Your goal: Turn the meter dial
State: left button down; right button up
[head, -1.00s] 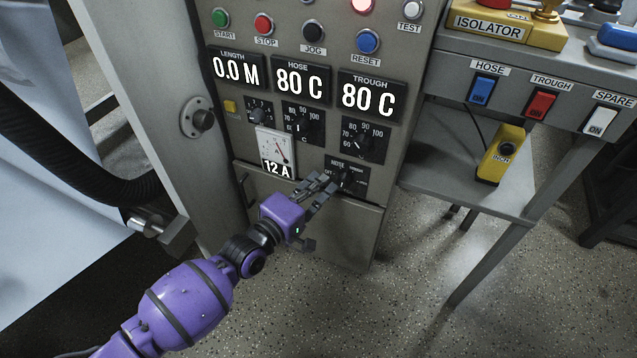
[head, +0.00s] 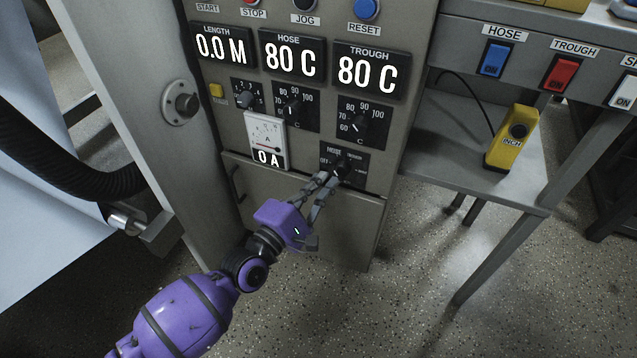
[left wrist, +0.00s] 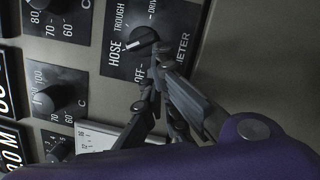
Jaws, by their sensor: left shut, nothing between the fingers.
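The meter dial (head: 343,167) is a black knob on a dark plate low on the grey cabinet. In the left wrist view the dial (left wrist: 143,38) has HOSE, TROUGH, DRIVE and OFF around it, and its white mark appears to point toward HOSE. My left gripper (head: 328,180) is shut and empty, its fingertips right at the lower left of the dial. In the left wrist view the fingertips (left wrist: 157,66) are beside the knob near OFF; I cannot tell whether they touch it. The ammeter (head: 266,139) reads 0 A. My right gripper is not in view.
The trough temperature knob (head: 361,125) and hose temperature knob (head: 293,107) sit above the dial. Displays show 0.0 M and 80 C twice. A yellow INCH box (head: 511,138) stands on the shelf at right. The floor (head: 420,260) in front is clear.

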pick_arm(q)
jog(key=shift+d+f+n+b, duration=0.15)
jog(key=shift+d+n+b, duration=0.05)
jog(key=shift+n+b, duration=0.25)
jog(key=shift+s, duration=0.1)
